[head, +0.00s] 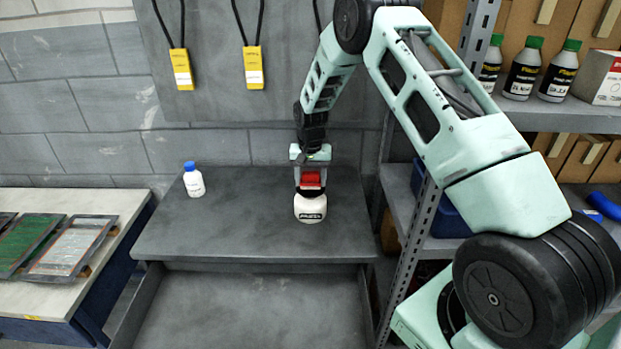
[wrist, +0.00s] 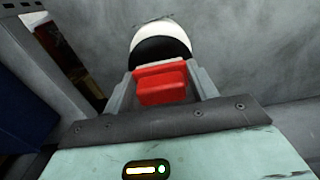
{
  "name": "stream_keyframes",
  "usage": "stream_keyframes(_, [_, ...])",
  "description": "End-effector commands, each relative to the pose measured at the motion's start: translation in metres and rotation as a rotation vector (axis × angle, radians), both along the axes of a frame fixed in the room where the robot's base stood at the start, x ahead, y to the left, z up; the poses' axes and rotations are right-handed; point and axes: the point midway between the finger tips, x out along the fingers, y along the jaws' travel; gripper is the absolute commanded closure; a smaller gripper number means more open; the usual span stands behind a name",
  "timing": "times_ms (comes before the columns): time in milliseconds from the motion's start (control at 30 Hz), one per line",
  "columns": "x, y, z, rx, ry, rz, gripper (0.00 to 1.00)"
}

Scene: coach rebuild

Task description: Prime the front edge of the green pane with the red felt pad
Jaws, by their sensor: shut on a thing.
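My gripper (head: 311,176) is over the grey bench and shut on the red felt pad (head: 311,180). In the wrist view the red pad (wrist: 161,83) sits between the two grey fingers of my gripper (wrist: 163,85). A white tub (head: 310,208) with a black opening or band stands on the bench at the pad's lower end; it also shows in the wrist view (wrist: 160,32). I cannot tell whether the pad touches it. The green pane (head: 27,240) lies in a grey frame on the left table, partly cut off by the picture edge.
A second framed pane (head: 70,246), pale, lies beside the green one. A white bottle with a blue cap (head: 193,181) stands on the grey bench (head: 250,235). A metal shelf upright (head: 420,250) and shelves with bottles (head: 523,68) stand at right. The bench's left front is clear.

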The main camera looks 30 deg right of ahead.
Motion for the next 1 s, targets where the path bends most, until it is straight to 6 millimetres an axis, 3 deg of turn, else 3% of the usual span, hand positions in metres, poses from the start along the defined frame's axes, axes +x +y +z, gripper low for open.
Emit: stream_keyframes(1000, [0.000, 0.000, -0.012, 0.000, 0.000, 0.000, 0.61])
